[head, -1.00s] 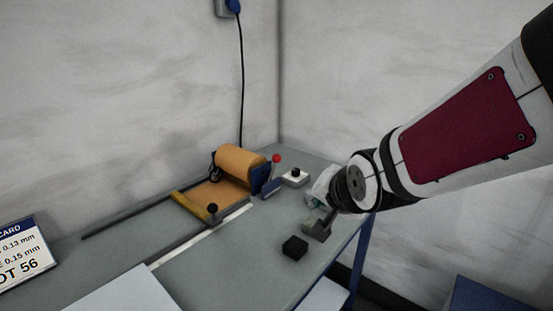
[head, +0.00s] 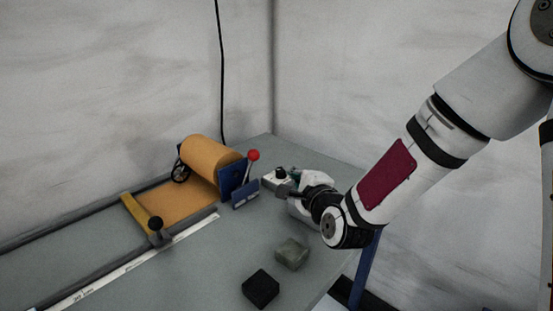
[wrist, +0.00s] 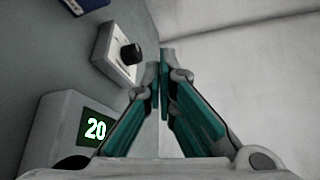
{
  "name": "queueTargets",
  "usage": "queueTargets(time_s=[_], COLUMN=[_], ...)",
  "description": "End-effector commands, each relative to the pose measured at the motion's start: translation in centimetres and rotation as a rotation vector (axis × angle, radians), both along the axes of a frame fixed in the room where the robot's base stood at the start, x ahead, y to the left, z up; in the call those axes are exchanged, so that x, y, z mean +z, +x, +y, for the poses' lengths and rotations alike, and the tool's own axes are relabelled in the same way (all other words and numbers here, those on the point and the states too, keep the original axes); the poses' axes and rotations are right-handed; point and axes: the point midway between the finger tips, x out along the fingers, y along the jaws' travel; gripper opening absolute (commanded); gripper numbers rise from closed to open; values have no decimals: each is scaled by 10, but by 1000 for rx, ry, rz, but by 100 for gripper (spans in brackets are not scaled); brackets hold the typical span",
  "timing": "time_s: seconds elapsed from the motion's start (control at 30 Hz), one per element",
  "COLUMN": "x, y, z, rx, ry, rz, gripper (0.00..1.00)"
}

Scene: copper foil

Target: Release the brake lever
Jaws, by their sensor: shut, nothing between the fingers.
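The brake lever has a red ball knob (head: 253,155) on a thin rod, leaning slightly right. It rises beside the blue side plate (head: 233,180) of the copper foil roll (head: 211,160). My gripper (head: 284,190) is to the right of the lever and apart from it, close by a white box with a black knob (head: 270,184). In the wrist view my teal-sided gripper (wrist: 162,66) has its fingertips together and empty, just right of that box (wrist: 115,60). The lever's red knob is not in the wrist view.
A white unit with a green "20" display (wrist: 95,128) sits at lower left in the wrist view. A greenish block (head: 291,254) and a black block (head: 261,289) lie on the grey table (head: 215,265). A yellow bar (head: 135,214) crosses the foil.

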Motion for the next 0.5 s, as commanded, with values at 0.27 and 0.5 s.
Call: queueTargets(time_s=[0.27,0.5], x=[1,-4], y=[0,20], z=[0,9], rx=[0,1], ry=[-2,-1], rz=[-1,-2], gripper=[0,0])
